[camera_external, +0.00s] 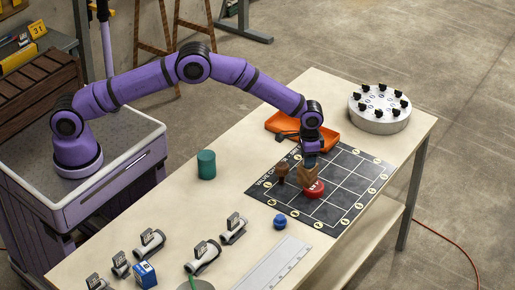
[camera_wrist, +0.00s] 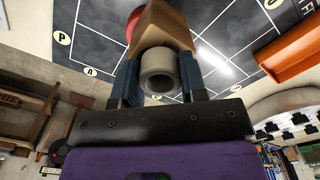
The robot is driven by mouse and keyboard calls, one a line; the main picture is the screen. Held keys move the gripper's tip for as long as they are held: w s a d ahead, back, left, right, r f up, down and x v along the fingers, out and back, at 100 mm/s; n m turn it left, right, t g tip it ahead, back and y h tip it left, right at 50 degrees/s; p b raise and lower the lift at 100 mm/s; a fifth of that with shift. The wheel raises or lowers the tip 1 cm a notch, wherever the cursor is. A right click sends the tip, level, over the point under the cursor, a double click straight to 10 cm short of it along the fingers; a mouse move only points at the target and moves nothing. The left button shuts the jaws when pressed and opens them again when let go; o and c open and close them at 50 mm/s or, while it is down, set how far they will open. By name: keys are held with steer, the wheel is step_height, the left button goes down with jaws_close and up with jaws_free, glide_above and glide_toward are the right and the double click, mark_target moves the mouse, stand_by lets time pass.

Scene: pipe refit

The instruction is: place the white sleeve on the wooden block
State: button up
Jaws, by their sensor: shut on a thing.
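The white sleeve (camera_wrist: 158,72) is a short hollow tube; in the wrist view its open end faces the camera. My gripper (camera_wrist: 160,84) is shut on it, with a blue fingertip on each side. The wooden block (camera_wrist: 157,32) is light brown and lies just beyond the sleeve. I cannot tell whether sleeve and block touch. In the external view my gripper (camera_external: 309,160) points down over the dark mat, and the block (camera_external: 304,175) shows below it, beside a red round piece (camera_external: 315,189). The sleeve is not clearly visible there.
A dark brown knob (camera_external: 282,171) stands close left of the block on the gridded mat (camera_external: 345,185). An orange tray (camera_external: 343,132) lies behind it. Nearby are a green cylinder (camera_external: 206,164), a blue knob (camera_external: 280,221) and a round grey fixture (camera_external: 379,118). Several clipped pipe pieces lie at front left.

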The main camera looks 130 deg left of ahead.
steer(key=o, duration=0.9)
steer(key=shift+f, duration=0.1)
step_height(320, 180, up, 12)
